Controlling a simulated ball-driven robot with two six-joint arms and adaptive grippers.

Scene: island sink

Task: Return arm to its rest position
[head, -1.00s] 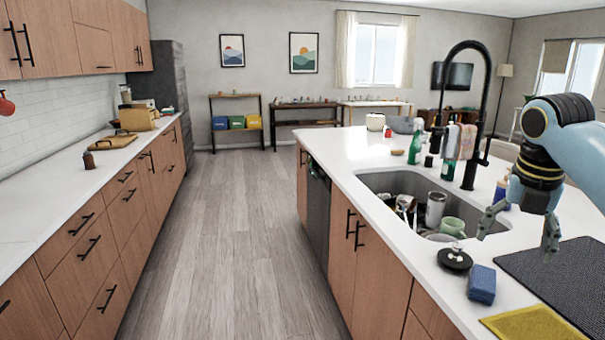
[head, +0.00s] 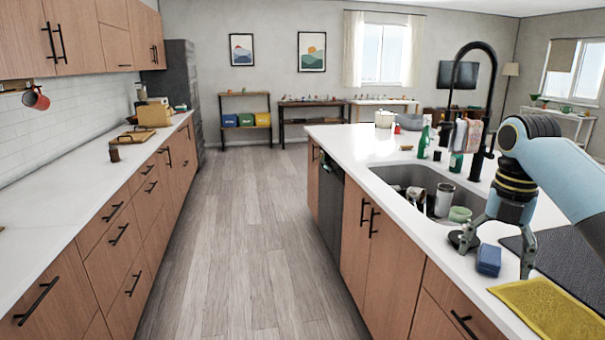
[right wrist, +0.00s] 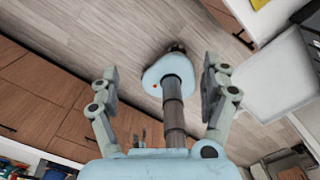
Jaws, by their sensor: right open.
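My right arm (head: 570,180) comes in from the right in the head view. My right gripper (head: 498,256) points down with its two fingers spread wide and nothing between them. In the picture it overlaps the island counter, around the blue sponge; its exact height and distance from the counter are hard to judge. In the right wrist view the same gripper (right wrist: 160,85) shows both fingers apart and empty, with wooden floor and part of my own body behind them. My left gripper is not in the head view.
The island counter (head: 350,145) holds a sink (head: 405,175) with a metal cup (head: 444,199) and green mug (head: 460,214). A black faucet (head: 489,110), blue sponge (head: 488,260), yellow cloth (head: 550,308) and dark mat (head: 565,255) are close by. The floor aisle (head: 240,240) is clear.

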